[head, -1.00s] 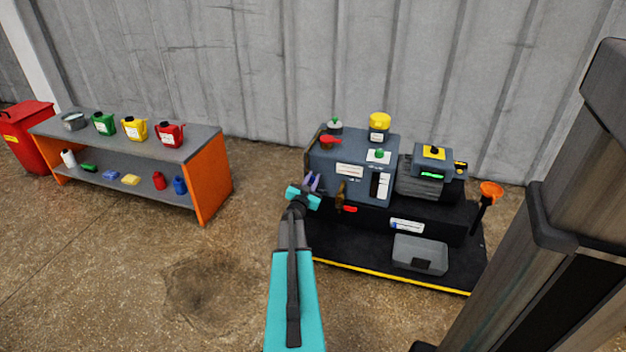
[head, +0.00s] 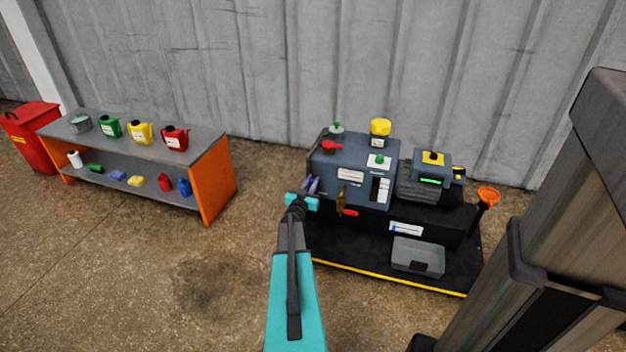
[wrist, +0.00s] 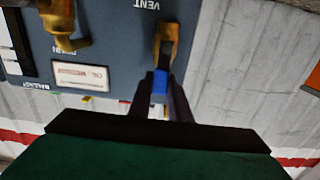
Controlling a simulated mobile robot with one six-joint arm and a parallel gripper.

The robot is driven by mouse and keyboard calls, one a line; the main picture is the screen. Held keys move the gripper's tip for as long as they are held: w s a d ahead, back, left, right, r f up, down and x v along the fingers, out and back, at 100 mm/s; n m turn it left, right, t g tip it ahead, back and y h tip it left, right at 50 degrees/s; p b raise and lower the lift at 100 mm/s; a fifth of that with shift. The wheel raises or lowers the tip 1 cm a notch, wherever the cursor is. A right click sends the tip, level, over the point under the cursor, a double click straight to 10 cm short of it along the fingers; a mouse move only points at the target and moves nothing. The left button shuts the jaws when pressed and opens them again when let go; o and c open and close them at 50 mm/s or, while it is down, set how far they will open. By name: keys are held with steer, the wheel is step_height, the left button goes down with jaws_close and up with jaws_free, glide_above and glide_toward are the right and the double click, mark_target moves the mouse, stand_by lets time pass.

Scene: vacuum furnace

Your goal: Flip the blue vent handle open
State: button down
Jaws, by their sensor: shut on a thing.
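The blue vent handle (wrist: 160,85) shows in the wrist view, on a brass valve (wrist: 166,40) below the upside-down VENT label on the grey-blue machine panel. My gripper (wrist: 160,95) has its two dark fingers on either side of the blue handle and is shut on it. In the head view my gripper (head: 310,186) is at the left side of the machine (head: 350,175). The vent handle itself is hidden there behind the gripper.
A second brass valve (wrist: 65,22) stands beside the vent valve in the wrist view. In the head view, a red handle (head: 348,213) is low on the machine front. An orange-sided shelf (head: 215,180) stands left, with open floor between.

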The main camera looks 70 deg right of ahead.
stand_by(0.4)
steer(key=c, duration=1.6)
jaws_free()
steer(key=shift+c, duration=0.2)
steer(key=shift+a, duration=0.1)
steer(key=shift+a+r, duration=0.1)
steer(key=shift+a, duration=0.65)
steer(key=s+a+p, duration=0.1)
steer(key=a+p, duration=0.1)
steer(key=a, duration=1)
steer(key=shift+s+p, duration=0.15)
steer(key=shift+p, duration=0.2)
